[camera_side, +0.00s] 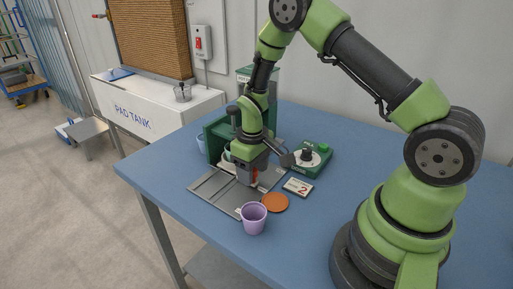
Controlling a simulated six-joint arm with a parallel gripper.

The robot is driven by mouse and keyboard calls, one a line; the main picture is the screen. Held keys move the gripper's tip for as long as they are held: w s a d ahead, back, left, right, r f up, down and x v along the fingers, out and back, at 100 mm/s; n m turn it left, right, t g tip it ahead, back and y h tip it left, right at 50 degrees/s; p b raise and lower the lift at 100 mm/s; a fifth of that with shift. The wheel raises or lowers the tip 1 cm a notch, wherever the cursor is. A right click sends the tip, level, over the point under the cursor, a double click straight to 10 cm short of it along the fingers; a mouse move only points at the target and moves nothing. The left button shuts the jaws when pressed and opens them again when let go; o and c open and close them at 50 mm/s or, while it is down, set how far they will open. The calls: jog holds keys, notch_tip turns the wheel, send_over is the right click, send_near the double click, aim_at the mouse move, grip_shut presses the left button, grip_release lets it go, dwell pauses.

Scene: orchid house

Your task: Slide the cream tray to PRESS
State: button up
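My gripper (252,184) points down over the grey metal plate (214,190) in front of a green press-like frame (216,139). Its fingertips are small and partly hidden, so I cannot tell whether they are open or shut, or touch anything. A small pale piece (227,156) shows just left of my gripper, at the opening of the green frame. It may be part of the cream tray, but my gripper and the frame hide most of that spot. I cannot read any PRESS mark.
A purple mug (254,220) stands at the plate's front corner, beside an orange disc (275,203). A card marked 2 (298,188) and a green dial box (306,158) lie to the right. The blue table (330,215) is clear at front right.

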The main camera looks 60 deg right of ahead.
jog(key=shift+r, duration=0.1)
jog(key=shift+r, duration=3.4)
jog(key=shift+r, duration=0.15)
jog(key=s+a+r+m+t, duration=0.1)
jog(key=s+a+r+t, duration=0.15)
jog(key=r, duration=0.55)
jog(key=s+a+r+m+t, duration=0.15)
jog(key=s+r, duration=0.25)
jog(key=r, duration=0.4)
jog(key=s+a+r+t+y, duration=0.1)
jog(key=s+a+r, duration=0.1)
jog(key=s, duration=0.3)
jog(key=s+a+r+m+t+y, duration=0.1)
jog(key=s+a+r+t, duration=0.1)
jog(key=s, duration=0.4)
jog(key=shift+r, duration=0.45)
